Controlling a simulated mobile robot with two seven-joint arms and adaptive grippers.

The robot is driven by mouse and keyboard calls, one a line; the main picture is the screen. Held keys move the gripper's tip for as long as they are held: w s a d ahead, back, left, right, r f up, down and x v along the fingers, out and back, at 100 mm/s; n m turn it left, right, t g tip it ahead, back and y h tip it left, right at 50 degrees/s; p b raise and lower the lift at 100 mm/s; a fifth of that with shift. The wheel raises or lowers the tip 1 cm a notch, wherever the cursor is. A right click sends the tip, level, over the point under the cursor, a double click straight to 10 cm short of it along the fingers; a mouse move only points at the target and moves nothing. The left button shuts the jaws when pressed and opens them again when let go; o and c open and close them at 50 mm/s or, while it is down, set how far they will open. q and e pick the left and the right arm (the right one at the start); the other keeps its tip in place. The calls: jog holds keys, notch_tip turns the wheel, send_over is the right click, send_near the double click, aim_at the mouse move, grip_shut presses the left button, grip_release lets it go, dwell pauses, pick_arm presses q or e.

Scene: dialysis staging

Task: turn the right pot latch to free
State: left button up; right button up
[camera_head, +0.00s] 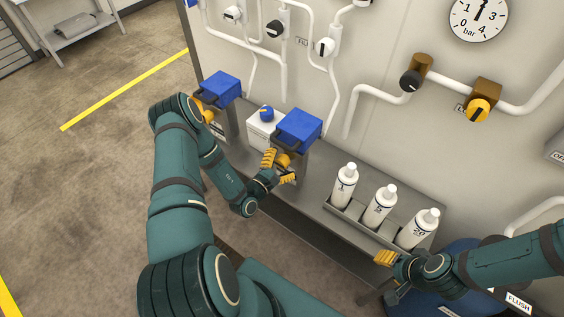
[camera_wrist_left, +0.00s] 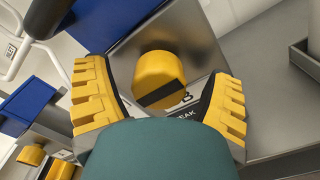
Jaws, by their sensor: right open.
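The right pot has a blue lid (camera_head: 299,126) and a steel front with a yellow round latch knob (camera_head: 284,160). In the left wrist view the knob (camera_wrist_left: 157,72) has a black stripe and a label plate below it, partly hidden. My left gripper (camera_head: 278,168) is open at the pot's front, its yellow-padded fingers on either side of the knob with visible gaps. The left pot has a blue lid (camera_head: 222,86); its yellow latch is partly hidden by my left arm. My right gripper (camera_head: 386,259) is open and empty, below the bottles.
A white box with a blue knob (camera_head: 266,114) stands between the pots. Several white numbered bottles (camera_head: 379,206) stand in a steel rack to the right. White pipes with valves (camera_head: 411,80) line the wall. A blue drum (camera_head: 455,255) stands at the lower right.

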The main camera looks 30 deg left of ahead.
pick_arm(q)
jog(key=s+a, duration=0.1)
jog(key=s, duration=1.1)
dwell(0.5)
